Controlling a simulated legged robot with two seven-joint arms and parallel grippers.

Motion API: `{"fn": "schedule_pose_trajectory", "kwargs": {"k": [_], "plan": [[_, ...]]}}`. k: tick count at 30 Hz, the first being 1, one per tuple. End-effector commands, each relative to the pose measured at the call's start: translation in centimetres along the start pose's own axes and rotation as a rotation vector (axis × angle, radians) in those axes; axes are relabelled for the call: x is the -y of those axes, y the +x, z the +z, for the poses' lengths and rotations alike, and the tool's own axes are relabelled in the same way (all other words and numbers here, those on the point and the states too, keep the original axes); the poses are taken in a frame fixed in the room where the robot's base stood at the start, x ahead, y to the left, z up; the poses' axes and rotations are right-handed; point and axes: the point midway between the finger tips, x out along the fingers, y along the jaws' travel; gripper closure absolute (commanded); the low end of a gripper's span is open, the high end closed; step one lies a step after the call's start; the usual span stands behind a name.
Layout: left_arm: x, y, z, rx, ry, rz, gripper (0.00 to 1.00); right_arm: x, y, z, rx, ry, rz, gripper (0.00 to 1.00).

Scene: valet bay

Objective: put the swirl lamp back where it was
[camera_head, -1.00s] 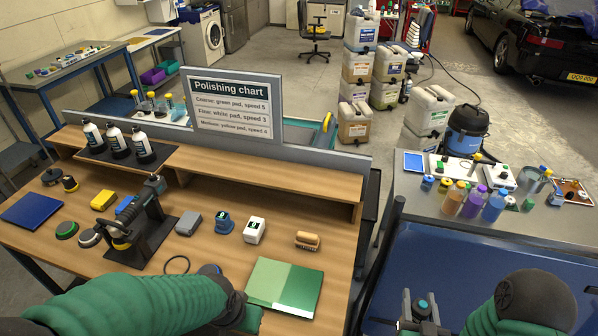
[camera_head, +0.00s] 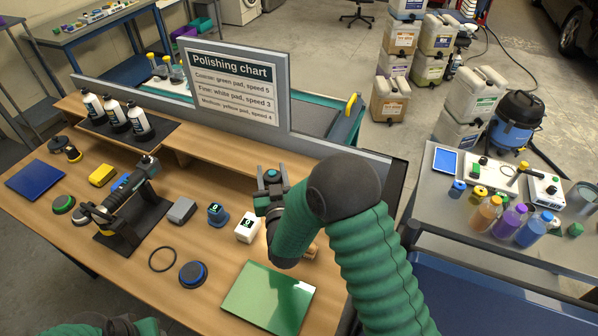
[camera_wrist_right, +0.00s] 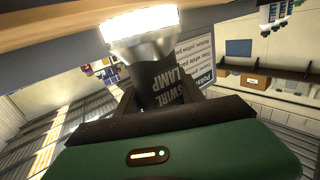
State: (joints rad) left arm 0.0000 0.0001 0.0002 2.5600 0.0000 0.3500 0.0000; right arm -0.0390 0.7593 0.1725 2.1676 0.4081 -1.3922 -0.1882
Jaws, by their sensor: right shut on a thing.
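The swirl lamp (camera_wrist_right: 158,75) shows in the right wrist view, a dark body with white lettering and a silver head whose face is lit. My right gripper (camera_wrist_right: 160,100) is shut on its body. In the head view my right gripper (camera_head: 270,185) is over the back of the wooden bench, near the shelf edge, partly hidden by my own arm. The lamp cannot be made out clearly there. In the wrist view the lit face points at a brown surface close by. My left arm shows only at the bottom left of the head view; its gripper is out of sight.
Below the gripper stand a white box-like device (camera_head: 248,228) and a blue one (camera_head: 217,213). A glossy green panel (camera_head: 262,300) lies at the front, with a dark disc (camera_head: 193,274) and a ring beside it. A polisher on a stand (camera_head: 135,205) is left. The Polishing chart (camera_head: 236,85) stands behind.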

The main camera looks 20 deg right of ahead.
Motion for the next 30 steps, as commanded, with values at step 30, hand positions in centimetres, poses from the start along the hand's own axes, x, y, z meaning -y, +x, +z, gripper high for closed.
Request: {"fn": "schedule_pose_trajectory", "kwargs": {"k": [30], "plan": [[0.0,-5.5,-1.3,0.000,0.000,0.000,0.64,-11.7,11.2,1.7,-0.016,-0.010,0.038,1.00]]}}
